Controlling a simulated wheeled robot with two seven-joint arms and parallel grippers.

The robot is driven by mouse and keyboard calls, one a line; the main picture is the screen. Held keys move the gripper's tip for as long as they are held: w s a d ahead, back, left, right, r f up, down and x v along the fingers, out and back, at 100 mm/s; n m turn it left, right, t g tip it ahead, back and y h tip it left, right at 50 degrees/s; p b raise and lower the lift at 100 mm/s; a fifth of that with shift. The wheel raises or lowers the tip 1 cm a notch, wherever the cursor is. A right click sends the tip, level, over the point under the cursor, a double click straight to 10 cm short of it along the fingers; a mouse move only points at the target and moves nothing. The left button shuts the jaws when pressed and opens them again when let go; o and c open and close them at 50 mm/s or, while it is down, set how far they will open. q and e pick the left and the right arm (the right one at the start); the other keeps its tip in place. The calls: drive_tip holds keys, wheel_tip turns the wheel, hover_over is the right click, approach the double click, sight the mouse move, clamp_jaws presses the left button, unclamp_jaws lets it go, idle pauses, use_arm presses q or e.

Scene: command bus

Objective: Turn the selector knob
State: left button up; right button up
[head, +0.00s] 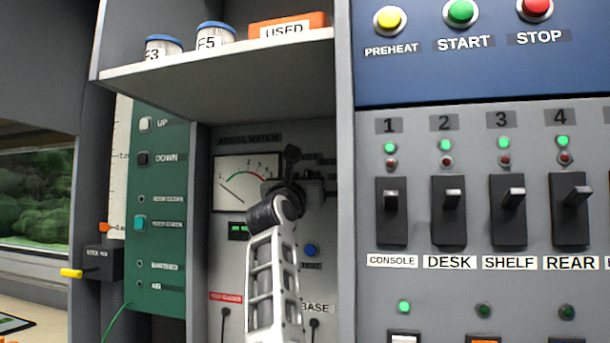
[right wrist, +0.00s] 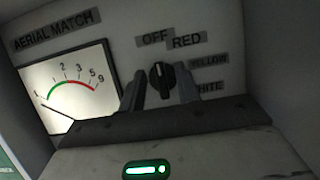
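The selector knob (right wrist: 161,76) is small and black, on a grey panel in the right wrist view. Its light pointer mark is at the top, tipped slightly left, nearest the OFF label (right wrist: 154,39). RED (right wrist: 187,41), YELLOW (right wrist: 209,60) and WHITE (right wrist: 209,86) labels run down its right side. My right gripper (right wrist: 161,88) is open, with one finger on each side of the knob. A gap shows on the left; contact on the right is unclear. In the head view my right gripper (head: 291,165) hides the knob. My left gripper is out of view.
The aerial match meter (head: 246,183) is left of the knob. A shelf (head: 215,75) with jars and an orange USED box (head: 287,26) overhangs the recess. A blue button (head: 310,250) sits below. The switch panel (head: 480,290) stands to the right.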

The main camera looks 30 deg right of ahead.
drive_tip(key=shift+w+d+r, duration=0.1)
drive_tip(key=shift+d, duration=0.05)
clamp_jaws()
